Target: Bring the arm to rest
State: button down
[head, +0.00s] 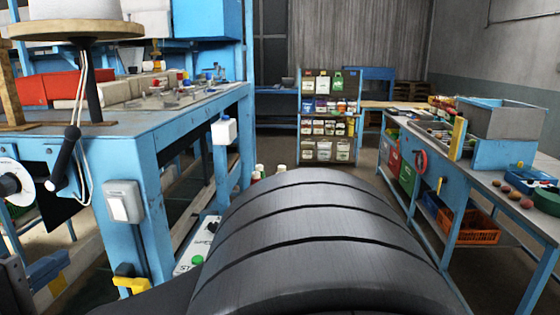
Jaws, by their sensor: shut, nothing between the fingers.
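My gripper is not in view. A large black, ribbed, rounded form (310,235) fills the lower middle of the head view. I cannot tell if it is part of my arm. It hides the floor behind it and part of a panel with a green button (197,260) at its left. No sack can be clearly made out.
A blue workbench (140,125) with a red box (48,88) and small parts stands at left. A long blue table (478,178) with bins and an orange crate (475,228) runs along the right. A stocked shelf (328,112) stands behind. Floor between is partly clear.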

jog(key=w+a+f+m+g+h, duration=0.2)
jog(key=w+m+g, duration=0.5)
jog(key=m, duration=0.9)
jog(key=shift+w+f+m+g, duration=0.3)
jog(key=shift+w+f+m, duration=0.15)
jog(key=shift+f, duration=0.35)
